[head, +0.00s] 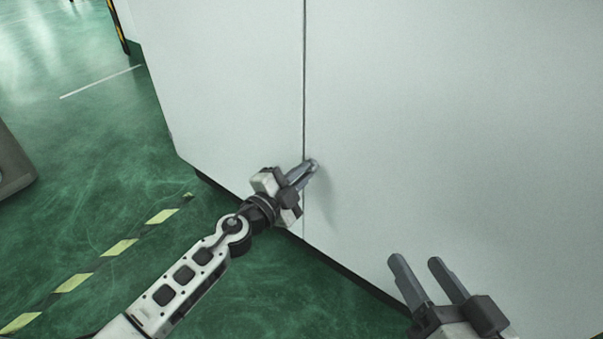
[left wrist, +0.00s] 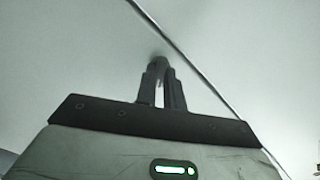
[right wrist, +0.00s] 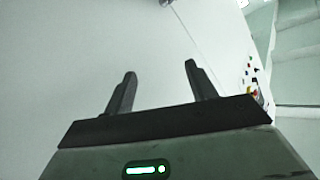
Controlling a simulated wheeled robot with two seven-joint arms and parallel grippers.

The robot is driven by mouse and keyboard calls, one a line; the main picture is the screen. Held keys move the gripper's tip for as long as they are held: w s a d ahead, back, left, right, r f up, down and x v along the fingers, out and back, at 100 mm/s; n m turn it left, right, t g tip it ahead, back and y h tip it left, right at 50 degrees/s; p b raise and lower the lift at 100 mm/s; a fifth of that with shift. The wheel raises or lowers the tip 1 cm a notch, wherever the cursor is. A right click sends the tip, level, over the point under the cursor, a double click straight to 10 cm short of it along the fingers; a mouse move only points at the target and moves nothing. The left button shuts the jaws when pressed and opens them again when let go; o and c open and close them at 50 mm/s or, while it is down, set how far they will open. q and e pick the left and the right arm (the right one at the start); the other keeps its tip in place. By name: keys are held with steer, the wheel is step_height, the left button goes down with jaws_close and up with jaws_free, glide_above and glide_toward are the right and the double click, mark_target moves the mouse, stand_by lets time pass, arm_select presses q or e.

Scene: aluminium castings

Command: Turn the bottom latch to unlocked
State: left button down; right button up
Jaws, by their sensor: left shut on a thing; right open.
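The bottom latch (head: 315,164) is a small metal piece on the white cabinet front, beside the vertical door seam. My left gripper (head: 305,172) is shut on it, with the fingertips close to the panel. In the left wrist view the latch (left wrist: 160,61) shows only as a small dark end between the fingertips. The fingers hide most of it, so I cannot tell its exact angle. My right gripper (head: 425,270) is open and empty, apart from the latch, low at the right in front of the cabinet. Its spread fingers (right wrist: 158,92) also show in the right wrist view.
The white cabinet (head: 430,120) fills most of the head view, its dark seam running down to the lower edge. Green floor (head: 100,190) lies open at the left, with yellow-black striped tape (head: 120,247). A grey object (head: 12,165) stands at the far left edge.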

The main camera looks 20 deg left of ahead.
arm_select(q)
steer(key=shift+n, duration=0.3)
arm_select(e)
steer(key=shift+r, duration=0.1)
arm_select(q)
steer(key=n+p, duration=0.8)
steer(key=n, duration=0.3)
arm_select(e)
steer(key=f+g+h, duration=0.1)
steer(key=d+f+n+g+h, duration=0.1)
steer(key=d+f, duration=0.1)
steer(key=shift+s+d+f+n+g+h, duration=0.15)
steer(key=shift+s+f+n+g+h, duration=0.15)
steer(key=shift+f+g+h, duration=0.1)
steer(key=shift+f, duration=0.15)
arm_select(q)
steer(key=c, duration=1.5)
jaws_free()
steer(key=shift+s, duration=0.1)
